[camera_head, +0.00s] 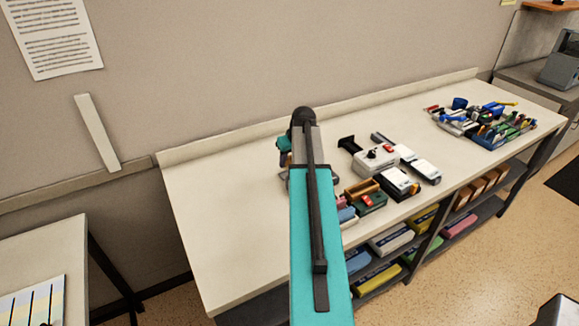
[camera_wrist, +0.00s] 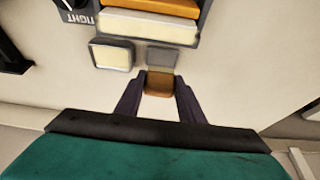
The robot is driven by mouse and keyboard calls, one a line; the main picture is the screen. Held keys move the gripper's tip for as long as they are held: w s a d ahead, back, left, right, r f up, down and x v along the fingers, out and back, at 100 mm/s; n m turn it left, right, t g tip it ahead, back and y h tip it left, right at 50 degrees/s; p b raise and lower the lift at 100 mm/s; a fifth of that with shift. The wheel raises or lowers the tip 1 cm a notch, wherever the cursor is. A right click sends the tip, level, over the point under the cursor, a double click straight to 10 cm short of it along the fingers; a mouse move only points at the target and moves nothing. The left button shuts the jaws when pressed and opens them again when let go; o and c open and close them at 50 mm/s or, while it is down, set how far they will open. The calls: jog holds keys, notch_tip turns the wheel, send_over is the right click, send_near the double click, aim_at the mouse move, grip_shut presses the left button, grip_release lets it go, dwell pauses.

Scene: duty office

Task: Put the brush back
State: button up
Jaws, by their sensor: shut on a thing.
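My gripper (camera_wrist: 160,76) shows in the wrist view with its two dark fingers closed on a small brown block (camera_wrist: 159,86). The block appears to be part of the brush, but its full shape does not show. A grey patch (camera_wrist: 163,57) lies directly beyond the block; I cannot tell whether it belongs to the brush or to something on the bench. In the head view my teal arm reaches over the long cream bench (camera_head: 225,240) and hides the gripper's fingers and what they hold.
Several tools and boxes, including a grey case (camera_head: 372,160), stand right of my arm. A blue tray (camera_head: 490,138) with tools stands farther right. The bench's left part is clear. The wrist view shows a grey-rimmed white piece (camera_wrist: 112,55) and an orange-and-white holder (camera_wrist: 150,25).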

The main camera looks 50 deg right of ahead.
jog(key=shift+f, duration=0.15)
jog(key=shift+f+p, duration=0.7)
jog(key=shift+f, duration=1)
jog(key=shift+f, duration=0.2)
jog(key=o, duration=0.9)
jog(key=shift+o, duration=0.2)
jog(key=shift+r, duration=0.2)
jog(key=b+v, duration=0.3)
jog(key=v, duration=0.9)
jog(key=shift+b, duration=0.3)
